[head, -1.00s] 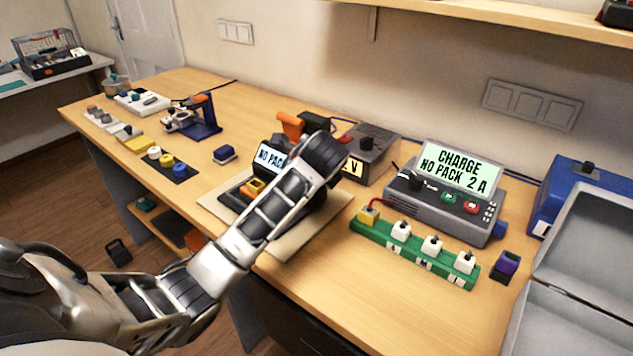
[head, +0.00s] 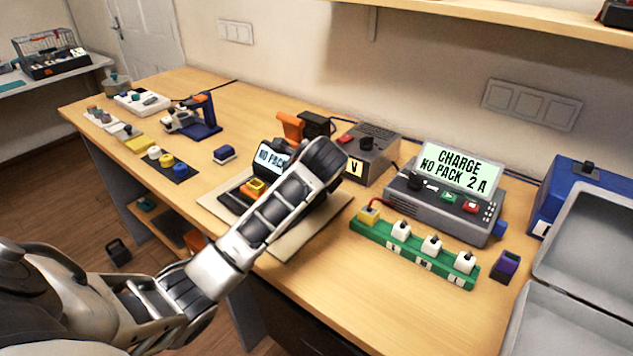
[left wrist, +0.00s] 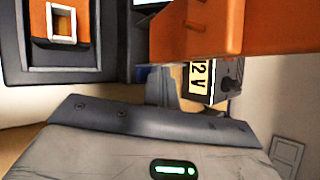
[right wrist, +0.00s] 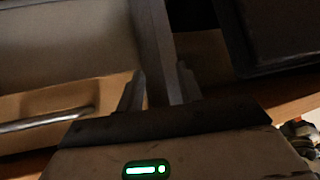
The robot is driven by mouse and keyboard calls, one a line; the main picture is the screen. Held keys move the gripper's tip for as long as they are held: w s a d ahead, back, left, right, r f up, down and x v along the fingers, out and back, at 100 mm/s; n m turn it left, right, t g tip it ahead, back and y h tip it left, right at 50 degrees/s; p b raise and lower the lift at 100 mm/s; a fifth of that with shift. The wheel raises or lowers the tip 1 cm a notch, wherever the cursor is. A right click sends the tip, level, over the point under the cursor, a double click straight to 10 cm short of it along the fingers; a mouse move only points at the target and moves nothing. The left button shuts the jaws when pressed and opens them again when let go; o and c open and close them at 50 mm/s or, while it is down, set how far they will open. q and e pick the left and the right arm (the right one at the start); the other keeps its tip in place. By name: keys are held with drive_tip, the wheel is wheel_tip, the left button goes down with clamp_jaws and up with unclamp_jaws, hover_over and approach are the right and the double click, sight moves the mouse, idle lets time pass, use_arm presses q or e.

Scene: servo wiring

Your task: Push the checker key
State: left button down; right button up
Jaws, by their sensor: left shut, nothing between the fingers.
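The checker (head: 231,199) is a dark device with a small screen (head: 271,158) reading "NO PACK" and an orange, pale-framed part (head: 254,187). It stands on a beige mat (head: 286,246) on the bench. My left forearm and wrist cover its right side. In the left wrist view the checker's dark body (left wrist: 67,75) and the orange part (left wrist: 62,24) are at upper left. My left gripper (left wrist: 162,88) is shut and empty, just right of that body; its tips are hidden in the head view. I cannot make out the key for certain. My right gripper (right wrist: 158,88) is open and empty beside a grey-edged surface.
An orange-handled item (head: 290,126) stands behind the checker, and a grey supply box (head: 374,150) is right of it. A charger (head: 440,205) reads "CHARGE NO PACK 2 A" behind a green strip (head: 375,236). A grey case (head: 590,240) is at far right. Front bench space is clear.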

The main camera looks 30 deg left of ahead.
use_arm(q)
drive_tip(key=shift+r, duration=0.9)
drive_tip(key=shift+r, duration=2.55)
drive_tip(key=shift+d, duration=0.15)
